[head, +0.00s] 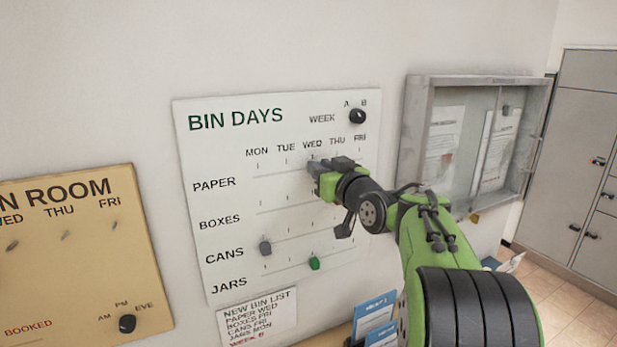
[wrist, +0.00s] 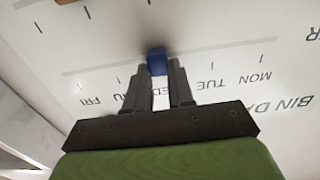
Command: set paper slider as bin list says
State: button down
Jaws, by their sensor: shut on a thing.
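The white BIN DAYS board (head: 225,150) hangs on the wall with PAPER, BOXES, CANS and JARS rows. My gripper (head: 314,166) is at the PAPER row under WED. In the wrist view, which is upside down, my gripper (wrist: 158,80) is shut on the blue paper slider (wrist: 157,61). The bin list (head: 258,318) below reads PAPER WED, BOXES FRI, CANS FRI, JARS MON, WEEK B.
A grey slider (head: 265,248) is at MON in the CANS row. A green slider (head: 314,263) is near WED in the JARS row. A brown slider (wrist: 66,2) shows at the wrist view's edge. The black week knob (head: 357,116) and a notice case (head: 411,140) are right.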

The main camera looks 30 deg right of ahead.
jog(key=shift+a, duration=0.1)
jog(key=c, duration=1)
grip_release()
jog(key=shift+o, duration=0.2)
jog(key=s+b, duration=0.4)
jog(key=s, duration=1.1)
jog(key=shift+s, duration=0.35)
